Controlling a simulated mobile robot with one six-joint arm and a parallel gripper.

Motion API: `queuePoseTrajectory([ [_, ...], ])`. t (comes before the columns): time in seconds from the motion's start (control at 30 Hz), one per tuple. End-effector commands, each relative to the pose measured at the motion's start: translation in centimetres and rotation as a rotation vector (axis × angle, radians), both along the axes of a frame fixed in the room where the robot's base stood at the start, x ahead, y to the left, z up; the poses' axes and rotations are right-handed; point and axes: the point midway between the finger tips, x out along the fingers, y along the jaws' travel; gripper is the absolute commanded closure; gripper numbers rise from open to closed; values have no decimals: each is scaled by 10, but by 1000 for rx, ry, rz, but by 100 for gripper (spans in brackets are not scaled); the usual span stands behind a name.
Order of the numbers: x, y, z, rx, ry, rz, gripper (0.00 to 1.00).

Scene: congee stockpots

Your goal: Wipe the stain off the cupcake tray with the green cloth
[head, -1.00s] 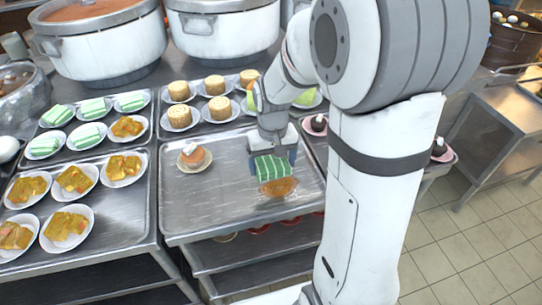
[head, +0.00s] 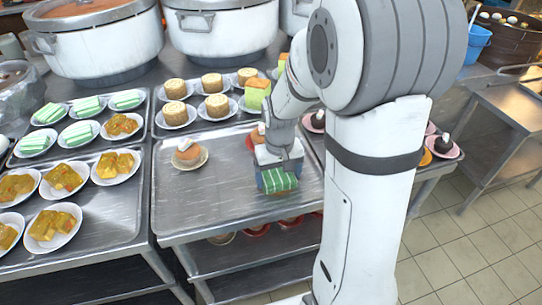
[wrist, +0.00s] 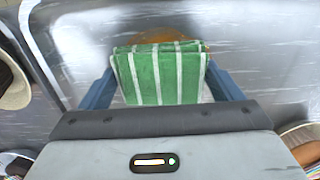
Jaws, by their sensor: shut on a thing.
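The green cloth (head: 278,180) with white stripes is held between the blue fingers of my gripper (head: 279,176), which is shut on it. It is low over the metal cupcake tray (head: 215,205), seemingly at its surface. In the wrist view the cloth (wrist: 160,77) hangs between the fingers. Part of the orange-brown stain (wrist: 175,34) shows just past the cloth's upper edge there. In the head view the cloth and gripper hide the stain. A cupcake (head: 187,151) sits on a small plate at the tray's far left, apart from my gripper.
Plates of green-striped cakes (head: 80,132) and yellow-orange pieces (head: 52,225) fill the left trays. Round cakes (head: 215,105) stand behind the cupcake tray. Large pots (head: 215,35) stand at the back. The tray's front left is clear.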

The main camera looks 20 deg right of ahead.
Motion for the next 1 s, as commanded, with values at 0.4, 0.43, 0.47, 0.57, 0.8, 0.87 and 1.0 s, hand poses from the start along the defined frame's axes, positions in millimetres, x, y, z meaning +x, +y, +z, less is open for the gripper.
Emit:
queuePoseTrajectory([
  [0.4,0,-5,-1,0,0,1,36],
  [0.43,0,-2,-1,0,0,1,36],
  [0.47,0,1,-1,0,0,1,36],
  [0.57,0,10,-1,0,0,1,36],
  [0.8,0,17,2,0,-1,3,36],
  [0.87,0,12,1,0,1,4,36],
  [1.0,0,0,-1,0,1,6,36],
])
